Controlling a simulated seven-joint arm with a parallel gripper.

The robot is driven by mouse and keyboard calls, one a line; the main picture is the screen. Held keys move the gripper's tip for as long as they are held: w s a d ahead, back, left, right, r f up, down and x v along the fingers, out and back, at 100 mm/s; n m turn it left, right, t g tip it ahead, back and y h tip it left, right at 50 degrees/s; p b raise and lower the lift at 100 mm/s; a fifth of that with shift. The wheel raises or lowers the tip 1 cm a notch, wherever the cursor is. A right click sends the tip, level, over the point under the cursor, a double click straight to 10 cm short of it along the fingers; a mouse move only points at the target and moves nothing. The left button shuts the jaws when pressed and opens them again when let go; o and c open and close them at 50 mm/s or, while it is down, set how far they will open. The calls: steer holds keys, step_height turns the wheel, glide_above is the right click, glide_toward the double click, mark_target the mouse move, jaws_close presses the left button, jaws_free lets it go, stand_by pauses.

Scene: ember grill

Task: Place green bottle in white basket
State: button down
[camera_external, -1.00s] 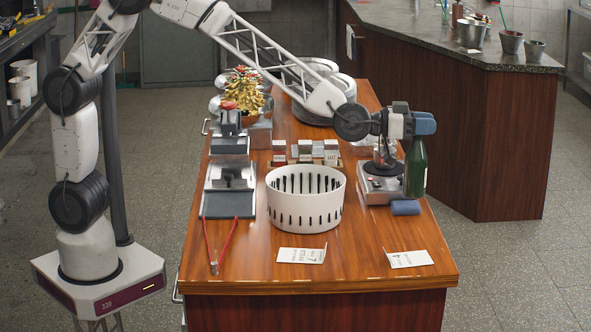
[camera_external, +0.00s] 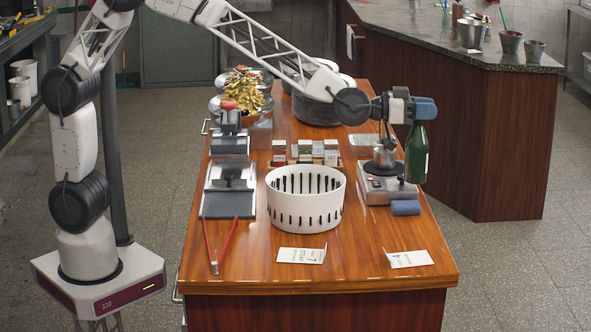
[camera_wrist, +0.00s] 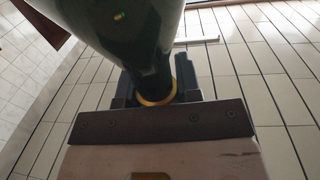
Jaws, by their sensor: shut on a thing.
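The green bottle (camera_external: 416,156) hangs upright from my gripper (camera_external: 424,112), which is shut on its neck. The bottle is at the right edge of the table, raised above the tabletop, beside the metal device. In the wrist view the dark bottle (camera_wrist: 125,30) fills the upper middle, with a yellow ring at its neck between the fingers of my gripper (camera_wrist: 160,95). The white basket (camera_external: 305,213), round with slots in its wall, stands on the table to the left of the bottle. Its inside looks empty in the part that shows.
A metal device (camera_external: 386,183) with a blue roll (camera_external: 405,207) stands between basket and bottle. Small boxes (camera_external: 310,151) are behind the basket. Red tongs (camera_external: 219,247) and two cards (camera_external: 301,255) lie in front. A press (camera_external: 229,190) stands left.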

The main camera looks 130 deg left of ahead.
steer(key=shift+r, duration=0.85)
steer(key=shift+s+r, duration=0.1)
steer(key=shift+r, duration=0.15)
steer(key=shift+s+d, duration=0.25)
steer(key=shift+s, duration=0.25)
steer(key=shift+s+d+h, duration=0.25)
steer(key=shift+s+d, duration=2.35)
steer(key=shift+s, duration=2.6)
steer(key=shift+s+d+h, duration=0.25)
steer(key=shift+s+d, duration=2.3)
steer(key=shift+s, duration=2.6)
steer(key=shift+m+t, duration=0.4)
steer(key=shift+f, duration=2.6)
step_height(320, 180, down, 6)
steer(key=shift+f, duration=0.15)
